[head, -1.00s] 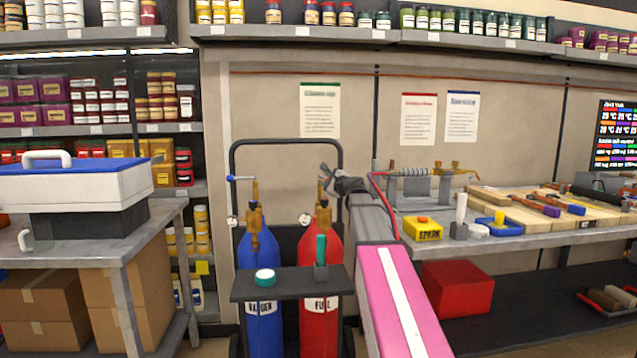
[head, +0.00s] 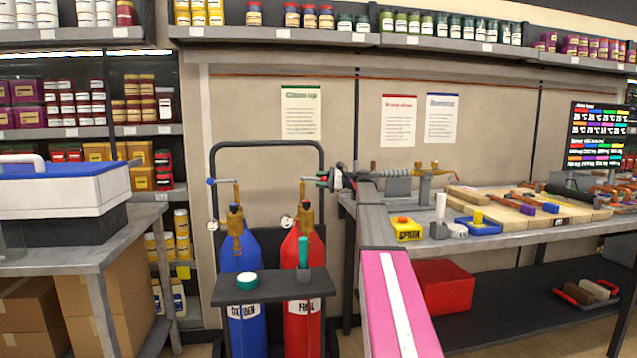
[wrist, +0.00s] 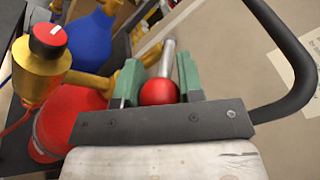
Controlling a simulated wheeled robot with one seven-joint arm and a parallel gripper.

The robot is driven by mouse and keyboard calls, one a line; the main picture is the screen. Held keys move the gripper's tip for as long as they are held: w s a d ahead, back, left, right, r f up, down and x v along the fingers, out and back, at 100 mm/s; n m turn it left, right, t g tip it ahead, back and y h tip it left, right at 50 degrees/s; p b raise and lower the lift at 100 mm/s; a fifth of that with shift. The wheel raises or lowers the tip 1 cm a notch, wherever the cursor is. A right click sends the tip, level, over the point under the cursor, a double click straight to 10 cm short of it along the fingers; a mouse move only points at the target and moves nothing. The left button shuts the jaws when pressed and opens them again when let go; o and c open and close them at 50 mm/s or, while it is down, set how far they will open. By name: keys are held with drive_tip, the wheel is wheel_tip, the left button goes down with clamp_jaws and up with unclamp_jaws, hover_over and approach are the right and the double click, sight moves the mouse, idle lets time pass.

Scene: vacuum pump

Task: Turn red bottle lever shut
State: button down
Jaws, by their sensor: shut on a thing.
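The red bottle (head: 305,262) stands in a cart at the centre of the head view, with a brass valve on top. Its lever ends in a red ball knob (wrist: 160,92) on a metal rod (wrist: 167,60), seen in the wrist view. My gripper (wrist: 158,76) has its green jaws on either side of the knob and is shut on it. In the head view my gripper (head: 322,180) is at valve height, just right of the brass valve (head: 302,205).
A blue bottle (head: 239,265) stands left of the red one, its own lever (head: 222,181) pointing left. The cart's black handle frame (head: 268,146) rises behind both. A cluttered workbench (head: 500,236) is at right, a table (head: 75,240) at left.

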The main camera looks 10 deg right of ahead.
drive_tip(key=shift+w+d+n+g+y, duration=0.3)
drive_tip(key=shift+w+n+g, duration=0.15)
drive_tip(key=shift+g, duration=0.45)
drive_tip(key=shift+a, duration=0.1)
drive_tip(key=c, duration=0.7)
unclamp_jaws()
drive_tip(key=shift+c, duration=0.2)
drive_tip(key=v, duration=1.1)
